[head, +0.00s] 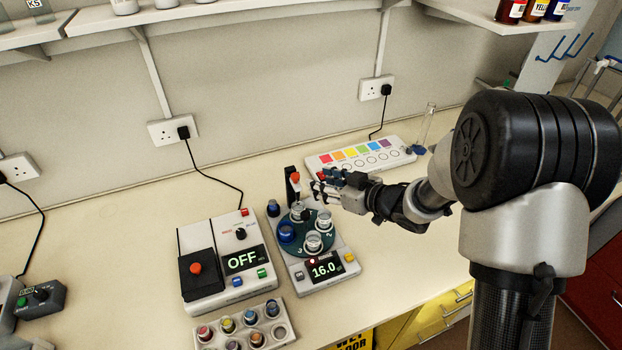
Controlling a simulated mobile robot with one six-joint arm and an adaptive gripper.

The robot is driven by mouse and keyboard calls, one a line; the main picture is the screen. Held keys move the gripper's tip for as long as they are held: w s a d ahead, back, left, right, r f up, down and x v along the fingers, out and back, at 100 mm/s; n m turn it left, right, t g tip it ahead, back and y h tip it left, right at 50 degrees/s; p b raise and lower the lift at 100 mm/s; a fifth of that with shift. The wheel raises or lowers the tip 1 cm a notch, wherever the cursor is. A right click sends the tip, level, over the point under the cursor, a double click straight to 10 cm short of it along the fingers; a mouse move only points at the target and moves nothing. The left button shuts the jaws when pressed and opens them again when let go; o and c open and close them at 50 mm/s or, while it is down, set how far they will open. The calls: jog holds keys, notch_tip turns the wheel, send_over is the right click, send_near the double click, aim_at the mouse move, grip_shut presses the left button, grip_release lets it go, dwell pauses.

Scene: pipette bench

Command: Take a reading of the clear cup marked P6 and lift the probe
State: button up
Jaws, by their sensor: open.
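A grey instrument (330,285) on the bench has a dark green round turntable (290,248) and a display reading 16.0. Clear cups stand on the turntable: one at the back (299,212), one at the right (323,219) and one at the front (313,241). A blue cup (286,231) sits at the left. I cannot read a P6 mark on any cup. A black upright part with a red top (294,178), possibly the probe, stands behind the turntable. My gripper (316,189) is open just right of it, above the back of the turntable; contact cannot be told.
A white unit (215,262) with an OFF display and a red knob stands to the left. A rack (282,332) of small coloured pots lies in front. A white colour-square panel (325,163) and a glass cylinder (427,122) stand behind.

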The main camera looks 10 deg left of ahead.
jog(key=v, duration=0.2)
jog(key=shift+s+d+r, duration=0.1)
jog(key=shift+s+d, duration=0.1)
jog(key=shift+d, duration=0.05)
dwell(0.3)
jog(key=d+r+m+t+h+b, duration=0.1)
jog(key=d+r+m+t+h, duration=0.1)
jog(key=d+r+h, duration=0.35)
jog(key=d+r+m+t+h+b, duration=0.1)
jog(key=d+r+m+h, duration=0.15)
jog(key=d, duration=0.55)
jog(key=s+d+r+m+g+h, duration=0.1)
jog(key=s+d+r+m+h, duration=0.3)
jog(key=s+d, duration=0.55)
jog(key=s+a+f+m+g+b, duration=0.1)
jog(key=s+f+g, duration=0.1)
jog(key=s, duration=0.9)
jog(key=s+a+f+m+g+b, duration=0.1)
jog(key=s+f+g, duration=0.1)
jog(key=s, duration=0.9)
jog(key=shift+s+m+g+y, duration=0.25)
jog(key=shift+m+g+y, duration=0.15)
jog(key=shift+g, duration=0.1)
